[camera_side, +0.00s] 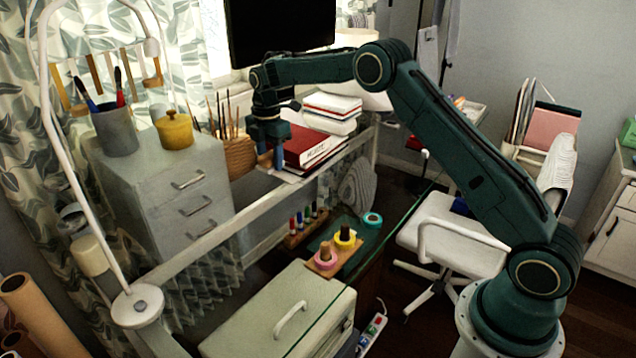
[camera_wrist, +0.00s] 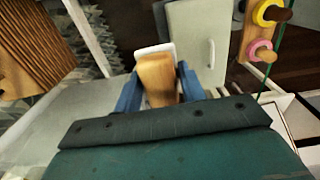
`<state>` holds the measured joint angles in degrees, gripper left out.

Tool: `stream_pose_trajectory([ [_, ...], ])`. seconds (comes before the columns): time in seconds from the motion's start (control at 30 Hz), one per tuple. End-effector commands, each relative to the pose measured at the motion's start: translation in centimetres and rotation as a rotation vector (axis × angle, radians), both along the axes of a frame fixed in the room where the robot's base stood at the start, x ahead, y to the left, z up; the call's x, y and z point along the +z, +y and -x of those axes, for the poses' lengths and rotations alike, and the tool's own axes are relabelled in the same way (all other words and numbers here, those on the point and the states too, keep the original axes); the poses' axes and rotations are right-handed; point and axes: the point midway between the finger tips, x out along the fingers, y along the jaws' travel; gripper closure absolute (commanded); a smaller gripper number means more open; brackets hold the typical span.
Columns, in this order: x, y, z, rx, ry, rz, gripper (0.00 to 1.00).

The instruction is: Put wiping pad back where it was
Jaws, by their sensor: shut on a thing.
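The wiping pad (camera_wrist: 155,48) shows in the wrist view as a white edge behind a tan wooden handle (camera_wrist: 157,80). My gripper (camera_wrist: 159,88) is shut on the handle, with one blue finger on each side. In the side view my gripper (camera_side: 270,158) points down at the narrow white ledge, between the woven basket and the red book. There the pad is mostly hidden by the fingers, and I cannot tell whether it touches the ledge. No marked spot for the pad can be made out.
The woven basket (camera_side: 239,157) with brushes stands close to the left of my gripper. The red book (camera_side: 308,147) and stacked books (camera_side: 331,108) are to the right. A grey drawer unit (camera_side: 170,185) stands further left. A pale case (camera_side: 280,315) and tape rolls (camera_side: 345,237) are below.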

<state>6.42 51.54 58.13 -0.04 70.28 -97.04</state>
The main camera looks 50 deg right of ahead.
Motion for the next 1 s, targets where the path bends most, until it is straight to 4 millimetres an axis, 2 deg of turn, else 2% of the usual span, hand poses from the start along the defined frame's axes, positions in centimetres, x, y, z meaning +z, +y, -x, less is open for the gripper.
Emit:
stream_pose_trajectory([
  [0.2, 2.6, 1.4, -1.7, -0.005, -0.002, 0.0, 0.81],
  [0.5, 4.5, 2.4, -2.4, -0.01, 0.0, 0.0, 0.81],
  [0.77, 4.6, 2.5, -2.5, -0.011, 0.001, 0.0, 0.81],
  [1.0, 2.5, 2.5, -2.4, -0.011, 0.005, 0.0, 0.81],
])
